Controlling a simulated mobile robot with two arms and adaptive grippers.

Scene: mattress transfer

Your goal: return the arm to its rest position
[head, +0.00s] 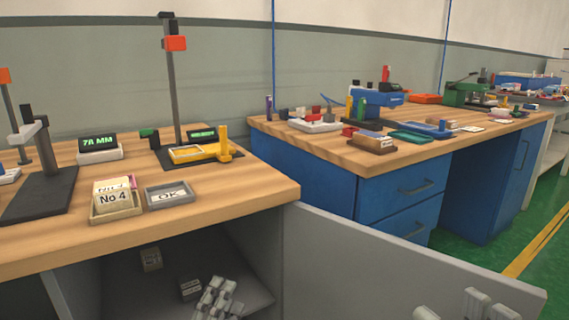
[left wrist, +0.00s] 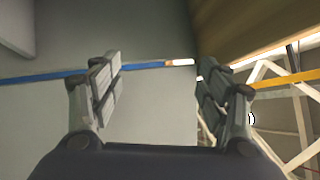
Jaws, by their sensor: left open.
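My left gripper (head: 217,300) shows at the bottom of the head view, low in front of the open cabinet under the near wooden bench (head: 262,196). In the left wrist view its two fingers (left wrist: 160,85) stand apart with nothing between them. My right gripper (head: 470,306) seems to be the pale grey parts at the bottom right of the head view, in front of the grey cabinet door (head: 375,262). It is cut off by the frame edge, so its jaws cannot be judged.
The grey door stands open to the right of the near bench. Small blocks (head: 150,259) lie inside the cabinet. A "No 4" box (head: 112,198), an "OK" tray (head: 170,194) and gauge stands occupy the benchtop. A blue bench (head: 310,172) stands beyond, with green floor (head: 480,262) at right.

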